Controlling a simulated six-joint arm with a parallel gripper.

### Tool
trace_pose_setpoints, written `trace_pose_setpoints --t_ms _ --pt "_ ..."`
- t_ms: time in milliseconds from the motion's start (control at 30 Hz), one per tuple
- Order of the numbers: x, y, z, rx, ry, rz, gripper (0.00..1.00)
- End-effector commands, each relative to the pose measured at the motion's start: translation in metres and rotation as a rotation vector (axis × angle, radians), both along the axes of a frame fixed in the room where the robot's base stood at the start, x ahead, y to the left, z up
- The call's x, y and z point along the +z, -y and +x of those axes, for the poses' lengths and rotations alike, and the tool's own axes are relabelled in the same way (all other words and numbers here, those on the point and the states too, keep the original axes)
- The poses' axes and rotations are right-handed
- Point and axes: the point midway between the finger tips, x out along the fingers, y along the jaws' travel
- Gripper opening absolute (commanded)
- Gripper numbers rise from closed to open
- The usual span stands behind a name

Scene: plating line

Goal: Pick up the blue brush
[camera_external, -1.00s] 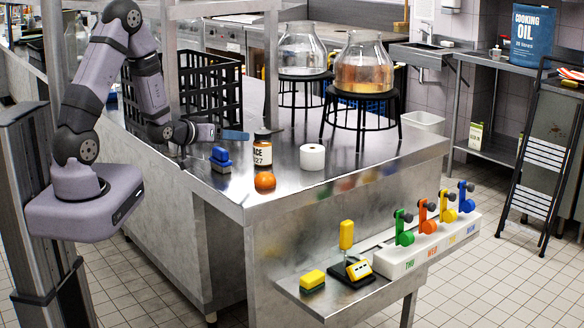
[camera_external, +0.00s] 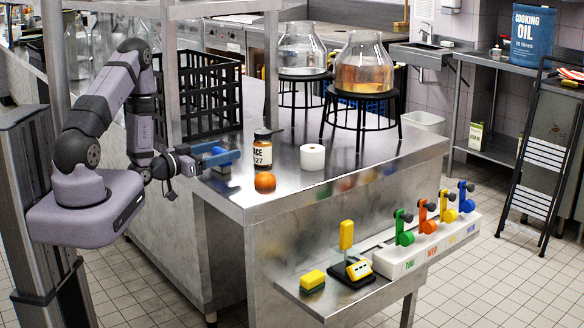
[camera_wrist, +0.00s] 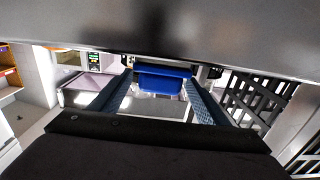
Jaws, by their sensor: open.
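The blue brush (camera_external: 217,151) stands on the steel counter near its left edge, left of the orange. My gripper (camera_external: 233,155) is level and low over the counter, with its blue-grey fingers reaching around the brush. In the wrist view the blue brush (camera_wrist: 165,83) shows between the two open fingers, near their tips (camera_wrist: 162,76). There is a gap on each side of the brush there. The fingers hide part of the brush in the external view.
A black crate (camera_external: 212,100) stands behind. Glass jars on black stands occupy the counter's far right.

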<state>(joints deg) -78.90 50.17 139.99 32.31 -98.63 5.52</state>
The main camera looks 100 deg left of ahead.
Motion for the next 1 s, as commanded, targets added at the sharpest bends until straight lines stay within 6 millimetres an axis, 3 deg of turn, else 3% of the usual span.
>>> trace_pose_setpoints --t_ms 300,667,700,900,1000 --pt "0.002 -0.023 0.022 -0.002 0.001 -0.001 0.69" --pt "0.000 -0.028 0.026 0.000 0.000 -0.001 0.69" --pt "0.000 -0.028 0.026 0.000 0.000 -0.001 0.66" --pt "0.000 -0.027 0.026 0.000 0.000 -0.001 0.23" --pt "0.001 -0.028 0.026 0.000 0.001 -0.001 0.23"
